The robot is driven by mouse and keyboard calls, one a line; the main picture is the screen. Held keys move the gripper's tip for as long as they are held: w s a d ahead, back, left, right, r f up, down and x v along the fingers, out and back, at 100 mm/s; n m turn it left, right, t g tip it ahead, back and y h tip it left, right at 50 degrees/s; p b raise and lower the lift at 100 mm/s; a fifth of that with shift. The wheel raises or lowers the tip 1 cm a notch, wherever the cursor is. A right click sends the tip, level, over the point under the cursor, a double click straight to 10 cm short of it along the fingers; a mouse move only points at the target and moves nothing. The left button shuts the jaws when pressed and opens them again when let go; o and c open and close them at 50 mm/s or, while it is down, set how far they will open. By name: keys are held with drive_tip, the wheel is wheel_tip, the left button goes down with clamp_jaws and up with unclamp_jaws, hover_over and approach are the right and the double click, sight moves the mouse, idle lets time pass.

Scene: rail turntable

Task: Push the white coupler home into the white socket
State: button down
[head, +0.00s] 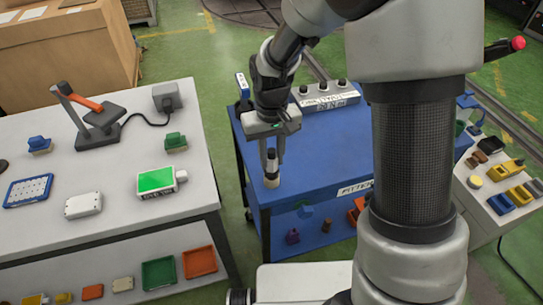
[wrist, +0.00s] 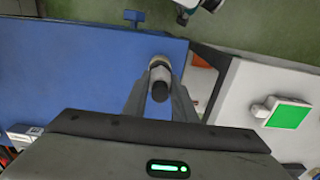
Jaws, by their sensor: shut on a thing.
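My gripper (head: 271,158) points down over the near left corner of the blue cart top. Its fingers are shut on a small upright cylinder with a dark upper part and a whitish lower part, which I take for the white coupler (head: 271,168). In the wrist view the coupler (wrist: 160,88) shows its dark end between the fingers, with a pale ring beyond. I cannot make out the white socket as a separate thing. The pale part at the foot of the coupler may be it, so I cannot tell how deep the coupler sits.
The blue cart (head: 325,150) has a grey panel with dark knobs (head: 325,94) at its back. A white table (head: 110,225) stands to the left, across a narrow gap, with a green-screen device (head: 157,181). Another white table (head: 480,215) with small parts stands right.

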drive_tip(key=shift+r, duration=0.1)
drive_tip(key=shift+r+p, duration=2.25)
drive_tip(key=shift+r, duration=0.8)
drive_tip(key=shift+r+p, duration=1.85)
drive_tip(key=shift+r, duration=0.65)
